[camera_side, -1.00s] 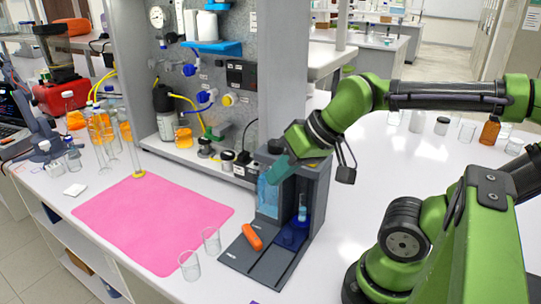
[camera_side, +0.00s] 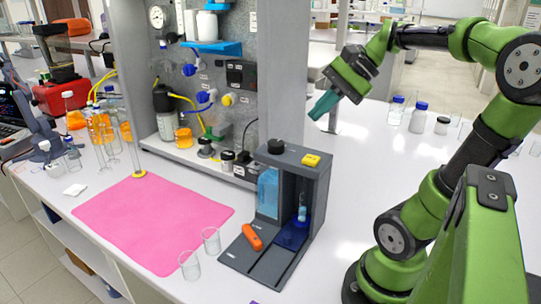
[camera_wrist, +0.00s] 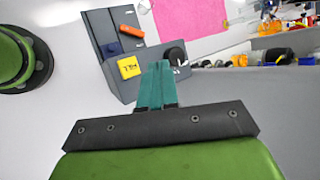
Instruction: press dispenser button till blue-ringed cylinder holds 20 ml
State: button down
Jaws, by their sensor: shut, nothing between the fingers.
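The grey dispenser (camera_side: 318,172) stands on the white bench with a blue liquid tank (camera_side: 268,192) on its left. Its yellow button (camera_side: 311,160) is on top at the right, and it also shows in the wrist view (camera_wrist: 129,67). The blue-ringed cylinder (camera_side: 302,212) stands in the dispenser bay, with blue liquid visible in it; its exact level is too small to read. My gripper (camera_side: 318,112) has teal fingers, shut and empty, raised above the dispenser and clear of the button. The fingers also show in the wrist view (camera_wrist: 157,72).
An orange object (camera_side: 252,237) lies on the dispenser's base. Two empty beakers (camera_side: 211,241) stand to its left beside a pink mat (camera_side: 150,220). The grey panel (camera_side: 220,80) rises behind.

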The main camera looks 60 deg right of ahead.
aim_at(316, 158)
jog(key=shift+s+a+r+m+y, duration=0.15)
jog(key=shift+a+r+m+y, duration=0.25)
jog(key=shift+a+r+y, duration=0.45)
jog(key=shift+d, duration=0.15)
jog(key=shift+f, duration=4.35)
jog(key=shift+f, duration=0.15)
jog(key=shift+f, duration=0.25)
